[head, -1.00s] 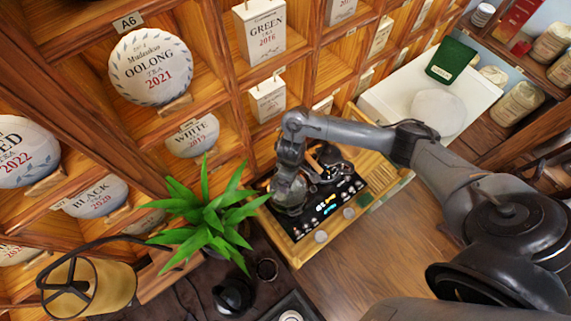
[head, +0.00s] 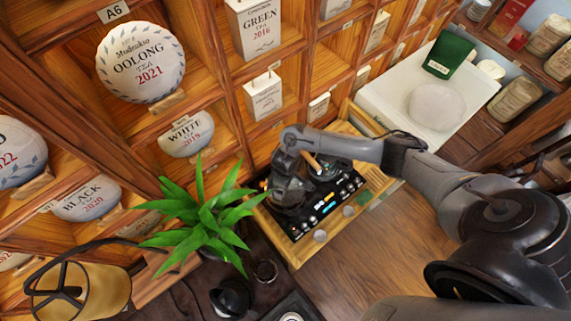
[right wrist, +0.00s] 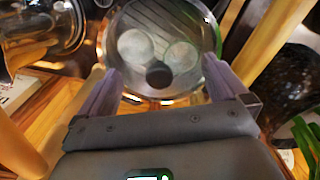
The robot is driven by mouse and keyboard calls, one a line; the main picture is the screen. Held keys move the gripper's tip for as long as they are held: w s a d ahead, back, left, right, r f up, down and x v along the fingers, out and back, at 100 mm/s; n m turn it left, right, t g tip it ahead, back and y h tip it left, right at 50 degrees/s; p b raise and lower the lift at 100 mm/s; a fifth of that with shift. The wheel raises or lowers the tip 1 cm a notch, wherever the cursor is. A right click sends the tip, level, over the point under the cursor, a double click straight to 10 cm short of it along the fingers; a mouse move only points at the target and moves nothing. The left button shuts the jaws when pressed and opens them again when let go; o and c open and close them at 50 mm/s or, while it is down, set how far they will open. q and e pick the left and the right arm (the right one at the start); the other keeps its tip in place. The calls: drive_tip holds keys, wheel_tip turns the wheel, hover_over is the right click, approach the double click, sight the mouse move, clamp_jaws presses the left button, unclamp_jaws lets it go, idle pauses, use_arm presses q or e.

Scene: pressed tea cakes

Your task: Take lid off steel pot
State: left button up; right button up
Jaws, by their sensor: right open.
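In the right wrist view, the steel pot's round shiny lid (right wrist: 160,28) fills the top middle, with a small dark knob (right wrist: 158,75) near its front edge. My right gripper (right wrist: 160,72) is open, with one finger on each side of the knob and a gap to it on both sides. I cannot tell how high the fingertips are above the lid. In the head view, my right arm reaches in from the right and its gripper (head: 288,192) points down over the black hob (head: 330,205), hiding most of the pot. My left gripper is not in view.
A glass vessel (right wrist: 40,35) stands close on the left in the wrist view. The hob sits on a wooden stand (head: 300,250) beside the shelf wall. A green plant (head: 205,220) is close on its left. A white box (head: 390,95) stands behind on the right.

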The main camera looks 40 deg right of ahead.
drive_tip(key=shift+f, duration=0.5)
drive_tip(key=shift+d+f, duration=0.1)
drive_tip(key=shift+d, duration=0.05)
clamp_jaws()
